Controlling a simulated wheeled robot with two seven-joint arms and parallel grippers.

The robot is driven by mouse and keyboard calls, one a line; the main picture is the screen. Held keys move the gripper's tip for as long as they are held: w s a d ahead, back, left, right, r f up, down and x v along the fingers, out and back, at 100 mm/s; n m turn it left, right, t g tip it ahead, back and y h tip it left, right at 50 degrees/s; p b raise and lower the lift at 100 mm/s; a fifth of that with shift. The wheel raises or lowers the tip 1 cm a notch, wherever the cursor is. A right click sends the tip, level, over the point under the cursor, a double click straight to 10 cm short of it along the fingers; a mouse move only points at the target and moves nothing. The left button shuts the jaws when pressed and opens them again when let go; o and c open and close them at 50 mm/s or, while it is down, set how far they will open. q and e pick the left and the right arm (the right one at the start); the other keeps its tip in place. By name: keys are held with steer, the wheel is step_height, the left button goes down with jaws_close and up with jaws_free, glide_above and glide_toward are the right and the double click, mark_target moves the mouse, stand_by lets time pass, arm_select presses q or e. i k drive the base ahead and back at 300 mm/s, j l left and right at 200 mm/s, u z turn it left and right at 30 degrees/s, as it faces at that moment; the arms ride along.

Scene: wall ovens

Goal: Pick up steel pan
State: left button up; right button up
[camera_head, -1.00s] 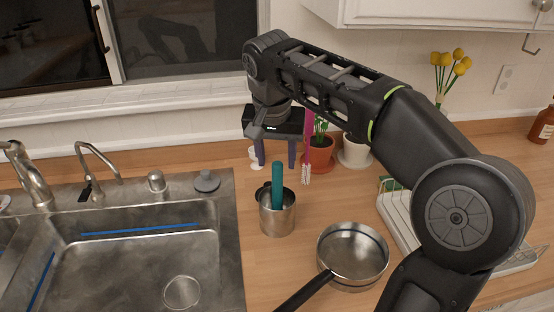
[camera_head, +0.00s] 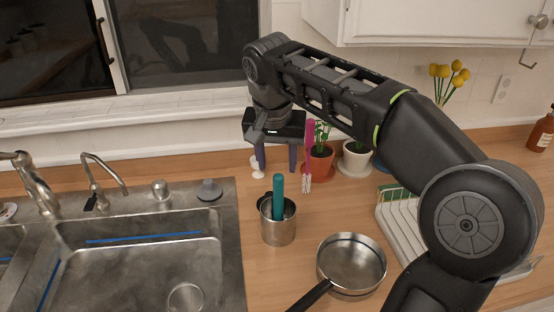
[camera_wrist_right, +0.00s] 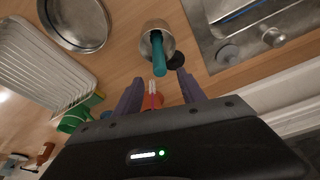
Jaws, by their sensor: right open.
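The steel pan (camera_head: 350,264) sits on the wooden counter right of the sink, with its black handle (camera_head: 312,295) pointing to the lower left. The pan looks empty. It also shows in the right wrist view (camera_wrist_right: 78,22) at the upper left, cut by the frame edge. My right gripper (camera_head: 276,168) is open and empty, pointing down above the back of the counter, behind the steel cup and apart from the pan. Its two fingers also show in the right wrist view (camera_wrist_right: 160,85). My left gripper is not in view.
A steel cup (camera_head: 279,228) holding a teal-handled tool (camera_head: 278,196) stands between gripper and pan. A pink brush (camera_head: 309,150) and potted plants (camera_head: 320,160) are behind it. A white dish rack (camera_head: 400,225) stands right of the pan. The sink (camera_head: 140,265) is at left.

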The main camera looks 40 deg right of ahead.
mark_target(351, 267)
steer(key=k, duration=1.5)
